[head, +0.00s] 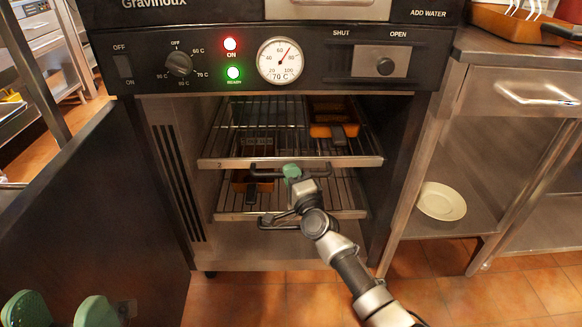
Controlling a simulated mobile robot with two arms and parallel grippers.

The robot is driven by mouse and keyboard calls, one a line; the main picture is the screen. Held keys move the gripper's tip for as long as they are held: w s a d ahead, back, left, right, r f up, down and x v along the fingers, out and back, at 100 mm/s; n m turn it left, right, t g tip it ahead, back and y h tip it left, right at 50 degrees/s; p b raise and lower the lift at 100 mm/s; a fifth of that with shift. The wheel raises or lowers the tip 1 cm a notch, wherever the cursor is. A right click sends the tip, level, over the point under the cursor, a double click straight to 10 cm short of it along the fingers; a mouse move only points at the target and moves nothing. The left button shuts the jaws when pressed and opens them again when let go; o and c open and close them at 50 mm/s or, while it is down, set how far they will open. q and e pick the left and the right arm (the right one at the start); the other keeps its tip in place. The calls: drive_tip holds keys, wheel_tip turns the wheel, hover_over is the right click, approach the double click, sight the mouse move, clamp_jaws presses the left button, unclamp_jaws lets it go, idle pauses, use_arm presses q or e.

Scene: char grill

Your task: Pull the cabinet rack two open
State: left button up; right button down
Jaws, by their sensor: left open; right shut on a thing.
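The open cabinet holds an upper wire rack (225,162) and a lower wire rack (235,216), each with a dark bar handle at its front. My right gripper (292,172) reaches up from the lower right and is shut on the upper rack's handle (262,172). The upper rack's front edge looks somewhat forward of the lower one's. Its green fingertips hide the handle's middle. My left gripper (60,311) is at the bottom left corner, open and empty, away from the racks, partly cut off by the frame.
An orange-brown pan (330,118) sits on the upper rack and another pan (243,182) on the lower. The cabinet door (90,200) stands open at left. A plate (441,201) lies on a shelf at right. Tiled floor shows in front.

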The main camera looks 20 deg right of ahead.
use_arm(q)
drive_tip(key=w+f+g+y+p, duration=0.5)
drive_tip(key=w+f+g, duration=0.45)
drive_tip(key=g, duration=0.35)
drive_tip(key=s+a+f+g+y+p, duration=0.3)
drive_tip(key=s+a+f+g+p, duration=0.1)
drive_tip(key=s+f+g, duration=0.8)
drive_tip(key=shift+s+a+n+g+y+p, duration=0.2)
drive_tip(key=shift+a+n+g+y+p, duration=0.25)
drive_tip(key=shift+g, duration=0.55)
use_arm(e)
drive_tip(key=s+a, duration=0.3)
drive_tip(key=s, duration=0.7)
drive_tip(key=s+a, duration=0.3)
drive_tip(key=s, duration=0.8)
drive_tip(key=s+a, duration=0.3)
drive_tip(key=s, duration=0.7)
drive_tip(key=shift+s, duration=0.2)
drive_tip(key=shift+f, duration=0.1)
drive_tip(key=c, duration=1.1)
unclamp_jaws()
